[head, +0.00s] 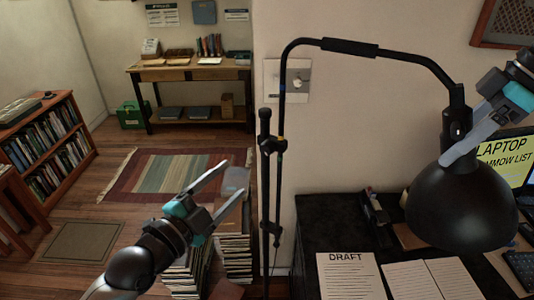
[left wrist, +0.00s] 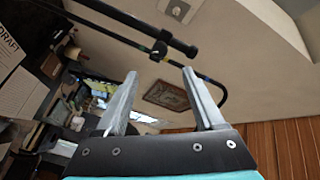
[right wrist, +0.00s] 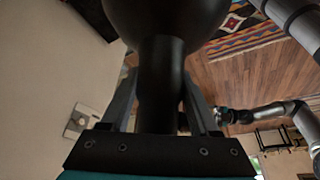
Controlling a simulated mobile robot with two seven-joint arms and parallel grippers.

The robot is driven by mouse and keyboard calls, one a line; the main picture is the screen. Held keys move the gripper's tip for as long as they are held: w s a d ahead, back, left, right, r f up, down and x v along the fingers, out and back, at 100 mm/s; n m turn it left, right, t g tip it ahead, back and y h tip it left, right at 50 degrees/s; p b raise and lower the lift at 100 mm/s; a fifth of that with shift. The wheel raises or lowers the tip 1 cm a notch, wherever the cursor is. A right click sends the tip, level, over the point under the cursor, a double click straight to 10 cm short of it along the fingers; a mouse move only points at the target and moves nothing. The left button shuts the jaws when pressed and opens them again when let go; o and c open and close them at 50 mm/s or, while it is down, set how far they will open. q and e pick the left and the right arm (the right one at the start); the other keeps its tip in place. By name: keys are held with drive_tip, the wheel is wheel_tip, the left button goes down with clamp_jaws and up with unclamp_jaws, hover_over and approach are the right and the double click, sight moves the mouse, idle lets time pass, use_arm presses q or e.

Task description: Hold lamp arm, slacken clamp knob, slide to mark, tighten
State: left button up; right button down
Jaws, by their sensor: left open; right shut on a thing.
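The black lamp has a bent upper arm (head: 350,48) and a wide shade (head: 462,205). Its upright post (head: 265,200) stands beside the desk, with a clamp (head: 272,145) joining the arm to it. The post and clamp also show in the left wrist view (left wrist: 158,50). A small coloured mark (head: 282,115) shows on the arm above the clamp. My right gripper (head: 455,145) is shut on the lamp's neck above the shade, and the neck (right wrist: 162,85) fills its jaws. My left gripper (head: 232,180) is open and empty, left of the post below clamp height. The knob is too small to make out.
The black desk (head: 315,215) holds a DRAFT sheet (head: 350,275), other papers and a laptop (head: 505,160). Stacks of books (head: 235,250) stand on the floor behind my left gripper. A wall plate (head: 287,80) sits behind the lamp arm. The striped rug lies clear.

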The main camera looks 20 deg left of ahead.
sight(264, 151)
use_arm(q)
drive_tip(key=shift+x, duration=6.05)
clamp_jaws()
